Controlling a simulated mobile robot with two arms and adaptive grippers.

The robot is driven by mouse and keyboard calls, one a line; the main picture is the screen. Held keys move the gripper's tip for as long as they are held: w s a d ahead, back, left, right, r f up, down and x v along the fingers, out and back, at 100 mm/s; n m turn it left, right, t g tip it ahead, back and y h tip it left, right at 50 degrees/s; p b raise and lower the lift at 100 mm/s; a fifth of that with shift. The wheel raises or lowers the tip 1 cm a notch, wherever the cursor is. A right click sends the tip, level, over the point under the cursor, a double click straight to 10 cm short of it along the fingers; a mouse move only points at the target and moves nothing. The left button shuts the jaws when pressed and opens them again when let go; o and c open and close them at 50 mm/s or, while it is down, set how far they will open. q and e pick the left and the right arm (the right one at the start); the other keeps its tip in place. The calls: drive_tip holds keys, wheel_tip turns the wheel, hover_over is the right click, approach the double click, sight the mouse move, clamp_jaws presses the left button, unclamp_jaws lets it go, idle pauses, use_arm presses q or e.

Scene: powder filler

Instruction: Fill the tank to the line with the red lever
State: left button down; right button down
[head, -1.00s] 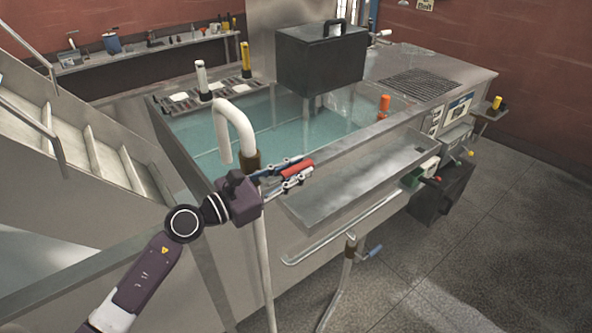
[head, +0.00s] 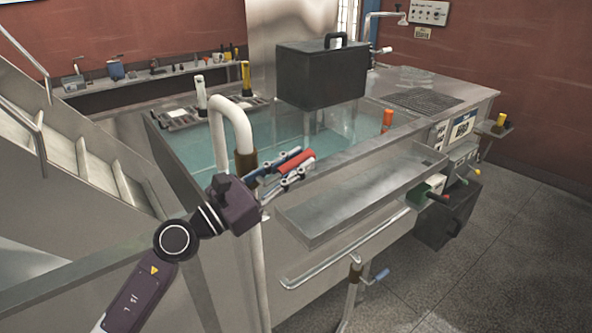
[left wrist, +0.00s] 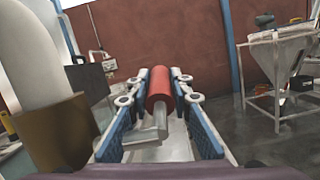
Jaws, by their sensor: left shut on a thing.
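The tank (head: 178,150) is a large metal basin holding blue-green water (head: 280,135). A white pipe (head: 240,112) curves down over its near edge. My left gripper (head: 290,172) is shut on the red lever (head: 297,161), beside the pipe at the tank's near wall. In the left wrist view, the red lever (left wrist: 160,88) lies between the two fingers, on a metal arm. Part of the lever is hidden by the fingers. The fill line cannot be made out. My right gripper is not in view.
A dark box (head: 320,75) stands over the tank, with an orange float-like piece (head: 387,118) near it. A metal tray (head: 350,203) runs along the front. Stairs (head: 90,165) rise at the left.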

use_arm(q)
drive_tip(key=c, duration=1.7)
unclamp_jaws()
drive_tip(key=shift+c, duration=0.2)
drive_tip(key=v, duration=1.2)
